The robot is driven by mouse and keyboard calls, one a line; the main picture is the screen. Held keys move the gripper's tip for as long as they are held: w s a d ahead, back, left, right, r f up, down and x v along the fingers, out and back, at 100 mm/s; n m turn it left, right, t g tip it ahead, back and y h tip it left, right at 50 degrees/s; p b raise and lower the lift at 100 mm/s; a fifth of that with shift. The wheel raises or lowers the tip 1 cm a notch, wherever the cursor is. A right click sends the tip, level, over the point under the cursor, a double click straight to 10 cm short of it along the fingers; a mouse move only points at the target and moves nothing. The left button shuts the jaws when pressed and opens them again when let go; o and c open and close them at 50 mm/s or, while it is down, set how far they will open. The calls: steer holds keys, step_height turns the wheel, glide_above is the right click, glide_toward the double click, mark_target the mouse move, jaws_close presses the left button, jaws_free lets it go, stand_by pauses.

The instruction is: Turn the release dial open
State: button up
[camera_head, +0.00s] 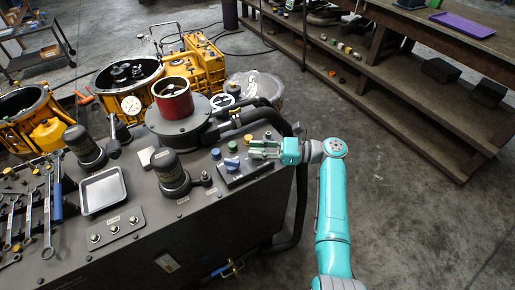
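A blue dial (231,163) sits on a dark panel (243,174) with white lettering, at the right end of the dark machine's top. It looks like the release dial, but the lettering and the dial's setting are too small to read. My gripper (252,149) is just right of the dial and pointing left, with its fingers over the machine top. The fingers look apart with nothing held between them. The gripper appears separate from the dial; its exact height above the panel cannot be told.
A dark cylinder (170,172) and a metal tray (102,190) are to the left. A red cup-like part (173,98) stands behind. Floor at right is clear.

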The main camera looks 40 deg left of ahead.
stand_by(0.3)
steer(key=v, duration=1.2)
